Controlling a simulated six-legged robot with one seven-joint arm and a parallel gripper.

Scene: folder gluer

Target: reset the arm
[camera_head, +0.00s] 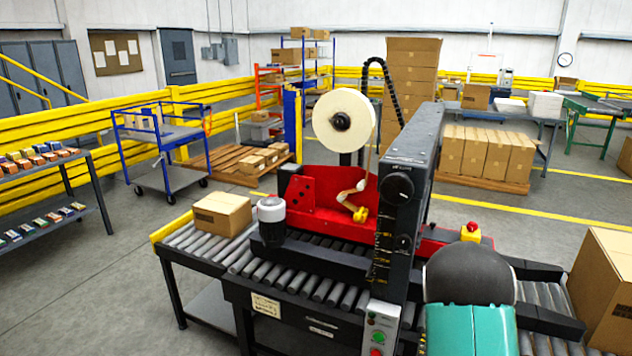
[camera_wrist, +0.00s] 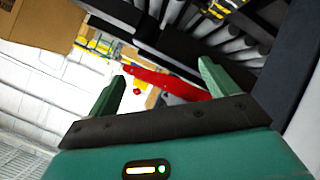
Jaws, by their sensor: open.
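My gripper (camera_wrist: 157,88) shows in the wrist view with its two green fingers spread wide apart and nothing between them. Beyond the fingers are a red part of the machine (camera_wrist: 165,82) and dark rollers (camera_wrist: 226,40), seen tilted. In the head view, a teal and dark grey part of my arm shows at the lower right, in front of the roller conveyor. The fingers cannot be made out in the head view.
The machine's dark column (camera_head: 410,150) and a tape roll (camera_head: 343,120) rise beside my arm. A cardboard box (camera_head: 222,213) sits on the conveyor's left end (camera_head: 190,240). Another large box (camera_head: 605,285) stands at the right. A blue cart (camera_head: 165,150) is further back; open floor lies left.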

